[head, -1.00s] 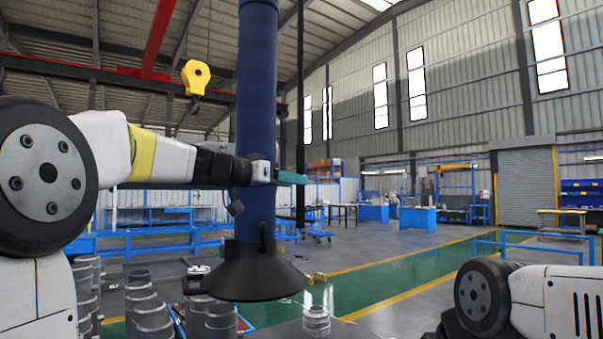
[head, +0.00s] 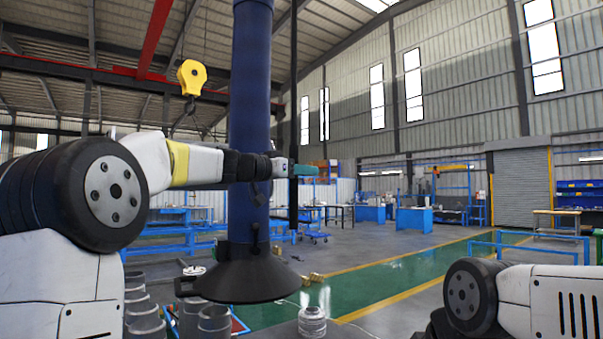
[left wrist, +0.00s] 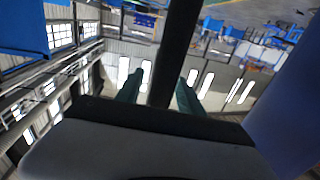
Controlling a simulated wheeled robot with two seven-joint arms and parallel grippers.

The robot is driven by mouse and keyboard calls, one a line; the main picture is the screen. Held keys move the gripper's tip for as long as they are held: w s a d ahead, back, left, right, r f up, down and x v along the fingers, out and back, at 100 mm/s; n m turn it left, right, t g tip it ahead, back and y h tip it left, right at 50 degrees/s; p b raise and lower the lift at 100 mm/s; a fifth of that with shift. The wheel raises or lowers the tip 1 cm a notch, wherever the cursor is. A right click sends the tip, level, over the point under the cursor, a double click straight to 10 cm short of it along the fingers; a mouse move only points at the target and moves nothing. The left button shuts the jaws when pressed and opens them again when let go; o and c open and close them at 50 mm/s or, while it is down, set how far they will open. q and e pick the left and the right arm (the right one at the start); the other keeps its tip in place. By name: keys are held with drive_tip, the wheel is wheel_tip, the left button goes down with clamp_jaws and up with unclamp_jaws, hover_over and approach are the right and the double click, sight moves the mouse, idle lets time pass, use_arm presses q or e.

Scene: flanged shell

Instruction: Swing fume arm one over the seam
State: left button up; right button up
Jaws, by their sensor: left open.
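The fume arm is a thick dark blue tube (head: 250,90) hanging upright, with a wide black conical hood (head: 240,275) at its lower end. My left gripper (head: 303,170) crosses in front of the tube above the hood, its teal fingertips just past the tube's right side. In the left wrist view its two teal fingers (left wrist: 158,93) stand apart, with a dark bar (left wrist: 178,45) showing between them; I cannot tell whether the bar lies within the jaws. The blue tube (left wrist: 290,110) fills that view's right side. My right gripper and any seam are out of sight.
Several grey pipe sections (head: 145,315) stand below at the left. A yellow hoist hook (head: 192,77) hangs left of the tube. Beyond are blue benches (head: 414,219) and a green walkway (head: 380,285).

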use_arm(q)
clamp_jaws()
idle(1.3)
